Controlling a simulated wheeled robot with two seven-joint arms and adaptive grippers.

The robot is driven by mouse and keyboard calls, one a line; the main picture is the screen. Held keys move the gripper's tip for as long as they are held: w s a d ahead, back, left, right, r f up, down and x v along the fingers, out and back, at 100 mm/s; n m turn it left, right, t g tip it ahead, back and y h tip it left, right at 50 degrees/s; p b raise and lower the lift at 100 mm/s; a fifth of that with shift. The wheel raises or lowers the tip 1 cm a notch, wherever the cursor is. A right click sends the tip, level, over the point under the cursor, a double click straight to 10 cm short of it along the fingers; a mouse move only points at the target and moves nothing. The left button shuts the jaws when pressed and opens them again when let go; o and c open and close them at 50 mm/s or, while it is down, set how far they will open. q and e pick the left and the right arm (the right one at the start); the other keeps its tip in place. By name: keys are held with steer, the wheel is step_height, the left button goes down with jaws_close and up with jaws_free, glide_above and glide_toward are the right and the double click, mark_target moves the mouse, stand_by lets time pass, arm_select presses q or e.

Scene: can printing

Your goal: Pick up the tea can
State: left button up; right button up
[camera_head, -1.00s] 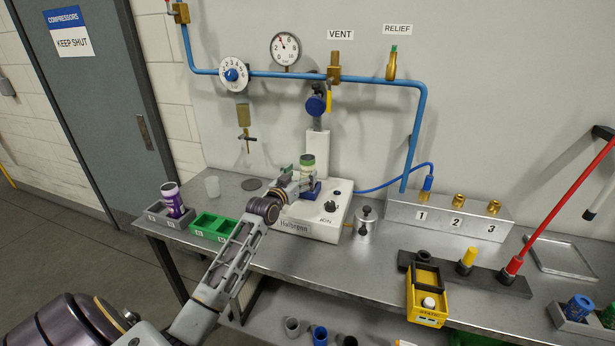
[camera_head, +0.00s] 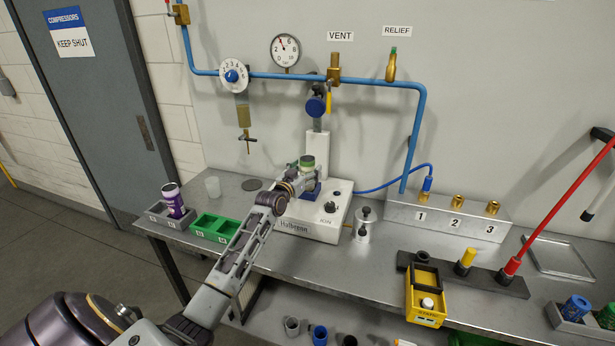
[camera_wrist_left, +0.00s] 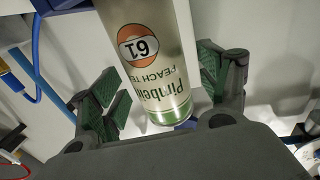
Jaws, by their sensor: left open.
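The tea can (camera_wrist_left: 155,60) fills the middle of the left wrist view. My left gripper (camera_wrist_left: 165,85) is open, with one green-padded finger on each side of the can and gaps visible between pads and can. My right gripper is not in view.
A purple-and-white can (camera_head: 173,200) stands in a grey tray (camera_head: 160,217) beside a green tray (camera_head: 212,228). A small metal canister (camera_head: 363,225) stands right of the machine. A yellow box (camera_head: 425,300) is farther right.

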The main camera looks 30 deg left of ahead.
arm_select(q)
steer(key=shift+w, duration=0.65)
steer(key=shift+c, duration=0.3)
steer(key=c, duration=0.7)
